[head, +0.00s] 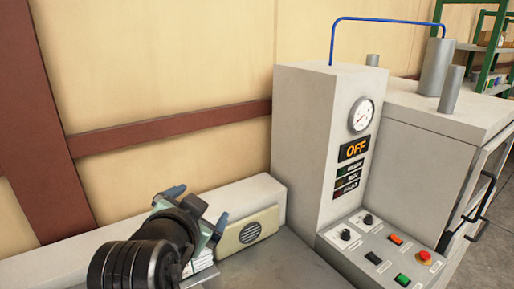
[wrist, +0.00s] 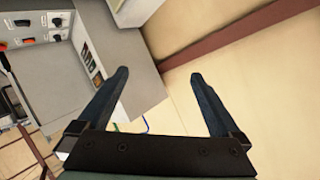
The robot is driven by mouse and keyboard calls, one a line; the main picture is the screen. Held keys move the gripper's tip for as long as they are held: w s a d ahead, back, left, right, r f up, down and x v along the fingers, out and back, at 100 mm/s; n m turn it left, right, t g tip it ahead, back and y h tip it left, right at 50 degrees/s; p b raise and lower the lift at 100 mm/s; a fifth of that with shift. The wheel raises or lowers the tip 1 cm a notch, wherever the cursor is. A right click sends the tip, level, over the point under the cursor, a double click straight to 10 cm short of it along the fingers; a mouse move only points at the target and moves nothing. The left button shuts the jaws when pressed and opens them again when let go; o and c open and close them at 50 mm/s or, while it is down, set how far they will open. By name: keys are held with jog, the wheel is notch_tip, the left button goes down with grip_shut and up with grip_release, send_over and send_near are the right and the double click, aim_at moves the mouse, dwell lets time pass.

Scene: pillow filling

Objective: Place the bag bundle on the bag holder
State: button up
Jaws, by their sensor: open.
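My gripper (head: 195,210) is at the lower left of the head view, above the grey work surface. In the wrist view my gripper (wrist: 160,76) has its two dark fingers spread wide with nothing between them. A white layered stack (head: 203,262) shows partly behind my gripper; it may be the bag bundle, but most of it is hidden. I cannot make out the bag holder for certain in either view.
A grey machine (head: 300,130) with a gauge (head: 361,115), an "OFF" display (head: 353,149) and a button panel (head: 385,250) stands right of my gripper. A beige box with a round grille (head: 248,232) sits against the low back ledge. The surface (head: 285,265) between is clear.

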jog(key=s+d+r+n+t, duration=0.1)
jog(key=s+d+r+t, duration=0.2)
jog(key=r, duration=0.5)
jog(key=s+d+r+n+t, duration=0.2)
jog(key=d+r+t, duration=0.1)
jog(key=r, duration=0.4)
jog(key=s+d+r+n+t, duration=0.1)
jog(key=s+d+r+t, duration=0.15)
jog(key=r, duration=0.55)
jog(key=s+d+r+n+t, duration=0.1)
jog(key=s+r+n+t, duration=0.1)
jog(key=s+r+t, duration=0.3)
jog(key=s+r, duration=0.3)
jog(key=s, duration=0.1)
jog(key=shift+s+d+r+n, duration=0.3)
jog(key=shift+d+n, duration=0.05)
jog(key=shift+n, duration=0.05)
jog(key=shift+f+t, duration=0.1)
jog(key=shift+t, duration=0.15)
